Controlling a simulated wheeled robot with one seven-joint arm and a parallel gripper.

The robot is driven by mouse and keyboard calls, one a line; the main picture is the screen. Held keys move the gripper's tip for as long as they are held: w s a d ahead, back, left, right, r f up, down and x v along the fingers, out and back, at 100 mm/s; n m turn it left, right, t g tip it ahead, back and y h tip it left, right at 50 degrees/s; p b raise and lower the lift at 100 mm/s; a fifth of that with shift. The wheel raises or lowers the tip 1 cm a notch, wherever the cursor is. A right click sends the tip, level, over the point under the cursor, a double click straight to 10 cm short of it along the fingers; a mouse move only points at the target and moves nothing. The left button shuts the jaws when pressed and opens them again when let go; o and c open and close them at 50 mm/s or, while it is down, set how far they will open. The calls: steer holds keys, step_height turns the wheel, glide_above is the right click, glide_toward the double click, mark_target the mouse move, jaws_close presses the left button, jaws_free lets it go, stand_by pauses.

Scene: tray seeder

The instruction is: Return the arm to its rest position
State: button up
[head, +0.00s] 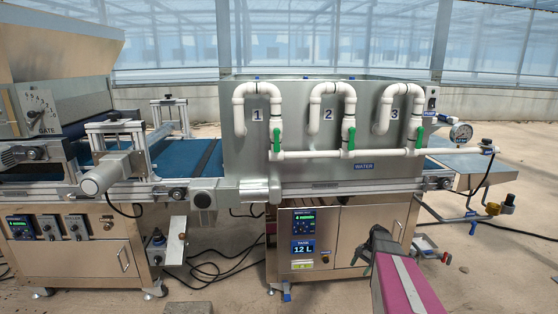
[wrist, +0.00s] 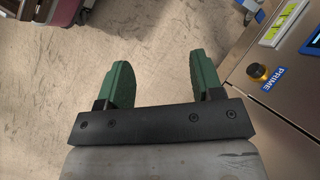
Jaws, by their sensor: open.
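My gripper (wrist: 162,84) shows in the wrist view with its two green-padded fingers spread apart. Nothing is between the fingers; bare concrete floor lies beyond them. In the head view my gripper (head: 380,240) appears small and dark at the end of my magenta arm, at the lower right. It is in front of the steel cabinet under the water section.
The cabinet carries a control panel (head: 303,223) and a 12 L label. A brass knob (wrist: 257,72) beside a blue PRIME label is close on the right in the wrist view. White pipes (head: 330,154) with green valves (head: 416,137) stand above. Black cables lie on the floor.

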steer(key=s+a+r+n+t+h, duration=0.1)
steer(key=s+a+r+n+h, duration=0.1)
steer(key=s+a+r+n, duration=0.2)
steer(key=s+a+r+n+t+h, duration=0.1)
steer(key=s+a+r+n+h, duration=0.2)
steer(key=s+a+r, duration=0.6)
steer(key=s+a+n, duration=0.1)
steer(key=s+a, duration=0.3)
steer(key=shift+a+n+t+h, duration=0.3)
steer(key=shift+a+t, duration=0.05)
steer(key=shift+t, duration=0.05)
